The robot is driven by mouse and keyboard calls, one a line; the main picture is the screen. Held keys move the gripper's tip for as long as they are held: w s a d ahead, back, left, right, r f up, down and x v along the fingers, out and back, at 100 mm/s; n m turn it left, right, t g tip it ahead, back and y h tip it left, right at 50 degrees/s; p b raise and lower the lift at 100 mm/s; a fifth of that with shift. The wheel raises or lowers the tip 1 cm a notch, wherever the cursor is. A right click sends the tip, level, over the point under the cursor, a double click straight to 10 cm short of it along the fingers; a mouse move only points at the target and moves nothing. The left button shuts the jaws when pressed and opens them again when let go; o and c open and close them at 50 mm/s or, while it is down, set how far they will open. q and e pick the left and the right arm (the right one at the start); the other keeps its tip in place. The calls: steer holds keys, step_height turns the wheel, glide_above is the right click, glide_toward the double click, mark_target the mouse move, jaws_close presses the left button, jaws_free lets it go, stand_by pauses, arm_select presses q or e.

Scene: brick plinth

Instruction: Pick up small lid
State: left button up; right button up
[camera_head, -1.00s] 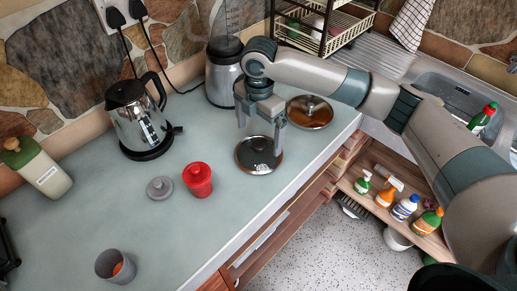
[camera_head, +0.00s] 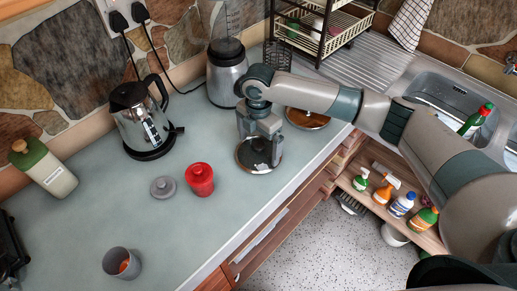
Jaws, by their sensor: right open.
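A dark round lid (camera_head: 245,158) with a pale rim lies flat on the counter, partly hidden behind my right gripper. My right gripper (camera_head: 260,157) is open, pointing down over this lid, with its fingers at about the lid's middle. Whether the fingers touch the lid or its knob cannot be told. A second, brownish lid (camera_head: 307,120) lies behind it to the right, partly covered by my right arm. A small grey lid-like disc with a knob (camera_head: 163,187) lies to the left, beside a red canister (camera_head: 199,180). My left gripper is not in view.
A kettle (camera_head: 140,115) and a blender-like appliance (camera_head: 226,75) stand at the back. A grey cup (camera_head: 121,263) and a green-topped bottle (camera_head: 44,167) are to the left. The counter's front edge (camera_head: 262,215) is close to the dark lid. A sink (camera_head: 450,95) lies to the right.

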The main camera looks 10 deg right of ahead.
steer(key=shift+f, duration=0.25)
